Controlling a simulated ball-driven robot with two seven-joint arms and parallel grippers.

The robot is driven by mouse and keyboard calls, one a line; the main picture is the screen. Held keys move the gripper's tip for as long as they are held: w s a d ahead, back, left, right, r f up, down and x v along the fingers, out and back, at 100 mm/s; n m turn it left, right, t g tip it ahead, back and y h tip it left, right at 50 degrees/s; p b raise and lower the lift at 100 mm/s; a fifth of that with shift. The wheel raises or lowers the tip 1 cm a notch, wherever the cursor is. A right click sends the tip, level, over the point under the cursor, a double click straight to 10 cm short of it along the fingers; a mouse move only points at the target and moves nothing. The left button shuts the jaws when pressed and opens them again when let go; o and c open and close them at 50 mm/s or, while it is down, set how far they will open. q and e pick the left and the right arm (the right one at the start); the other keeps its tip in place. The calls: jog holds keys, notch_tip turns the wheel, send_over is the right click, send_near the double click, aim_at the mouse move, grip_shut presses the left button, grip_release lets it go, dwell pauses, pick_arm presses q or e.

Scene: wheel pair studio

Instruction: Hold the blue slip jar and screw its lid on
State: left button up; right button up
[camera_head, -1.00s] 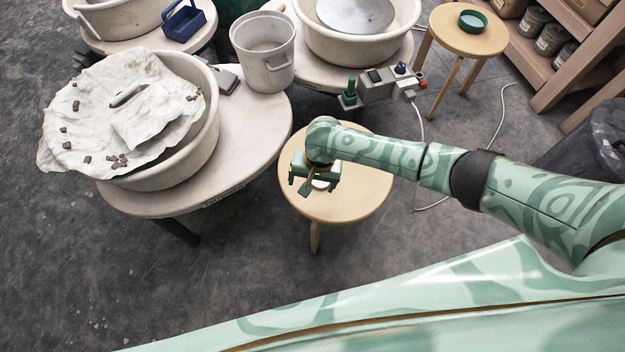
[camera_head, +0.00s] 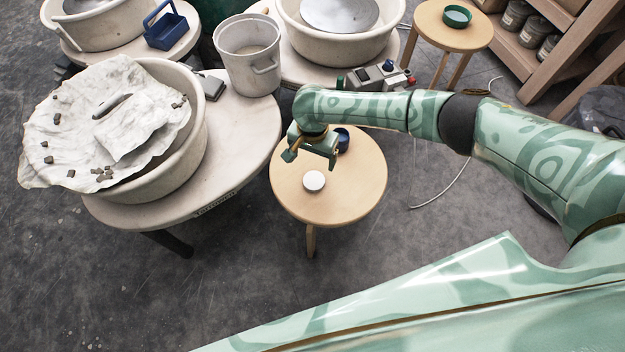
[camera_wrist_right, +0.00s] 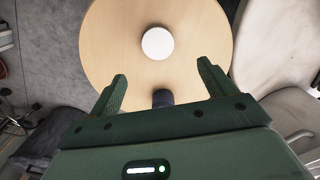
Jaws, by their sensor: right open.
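The blue slip jar (camera_head: 343,139) stands on the round wooden stool (camera_head: 360,195), partly hidden behind my right gripper in the head view. In the right wrist view, the dark blue jar (camera_wrist_right: 162,98) shows between the fingers, its lower part cut off by the gripper body. The white round lid (camera_head: 314,181) lies flat on the stool, nearer the front; it also shows in the right wrist view (camera_wrist_right: 157,43), beyond the fingertips. My right gripper (camera_head: 311,157) is open and empty above the stool, beside the jar in the picture. My left gripper is out of view.
A pottery wheel table (camera_head: 245,140) with a cloth-covered basin (camera_head: 180,175) stands close left of the stool. A grey bucket (camera_head: 248,65) and a control box (camera_head: 378,76) are behind. A second stool (camera_head: 430,35) holds a green bowl (camera_head: 457,16). The stool's front is clear.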

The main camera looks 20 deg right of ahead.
jog(key=b, duration=0.3)
send_over(314, 180)
notch_tip(314, 180, down, 6)
jog(key=shift+w+a+r, duration=0.1)
jog(key=shift+w, duration=0.05)
jog(key=shift+f, duration=0.35)
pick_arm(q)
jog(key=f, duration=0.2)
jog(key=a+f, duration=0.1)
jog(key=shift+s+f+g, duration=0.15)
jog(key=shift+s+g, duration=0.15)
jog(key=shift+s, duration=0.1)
pick_arm(e)
jog(key=shift+r, duration=0.1)
notch_tip(314, 180, down, 5)
jog(key=b, duration=0.4)
jog(key=shift+f, duration=0.25)
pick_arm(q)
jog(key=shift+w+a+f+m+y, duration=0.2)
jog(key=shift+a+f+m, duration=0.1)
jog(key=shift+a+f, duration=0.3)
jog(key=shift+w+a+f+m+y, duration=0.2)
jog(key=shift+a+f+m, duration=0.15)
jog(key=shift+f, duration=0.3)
pick_arm(e)
jog(key=shift+r, duration=0.15)
